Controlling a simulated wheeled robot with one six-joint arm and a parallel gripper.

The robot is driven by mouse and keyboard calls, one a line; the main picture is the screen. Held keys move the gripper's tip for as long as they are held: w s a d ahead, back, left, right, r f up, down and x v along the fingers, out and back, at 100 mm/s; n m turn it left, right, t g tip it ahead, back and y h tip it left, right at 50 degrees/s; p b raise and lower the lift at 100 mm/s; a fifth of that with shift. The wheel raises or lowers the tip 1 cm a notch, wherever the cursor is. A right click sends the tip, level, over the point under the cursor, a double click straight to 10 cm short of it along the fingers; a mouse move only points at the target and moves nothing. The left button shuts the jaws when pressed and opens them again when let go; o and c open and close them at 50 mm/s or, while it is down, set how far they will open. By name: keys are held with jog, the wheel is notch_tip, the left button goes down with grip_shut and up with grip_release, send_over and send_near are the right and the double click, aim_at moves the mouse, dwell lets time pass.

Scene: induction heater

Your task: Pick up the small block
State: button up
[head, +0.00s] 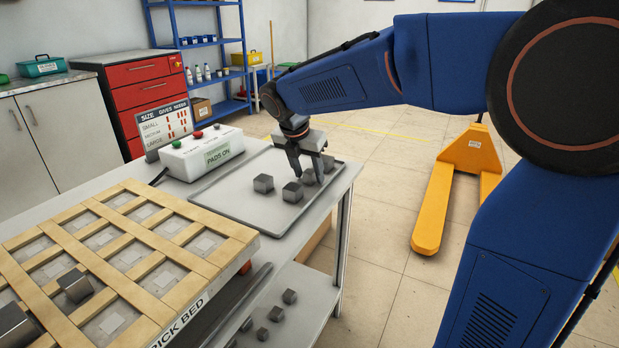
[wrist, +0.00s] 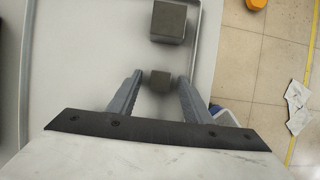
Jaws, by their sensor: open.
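The small block (wrist: 160,81) is a dark grey cube on the grey tray (wrist: 95,60). In the wrist view it lies between the tips of my gripper (wrist: 159,85), with a finger on each side and a slight gap to each. In the head view my gripper (head: 308,170) points down over the right part of the tray, with its fingers apart. A grey block (head: 309,176) shows between its fingertips, partly hidden. A larger grey block (wrist: 170,22) sits just ahead of the small one in the wrist view.
More grey blocks stand on the tray, at its middle (head: 263,183) and front right (head: 293,191). A white control box (head: 201,152) is at the tray's left. A wooden-framed brick bed (head: 130,250) fills the table's front left. A yellow pallet jack (head: 455,190) stands on the floor.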

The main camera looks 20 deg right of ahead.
grip_shut()
jog(key=shift+r, duration=0.1)
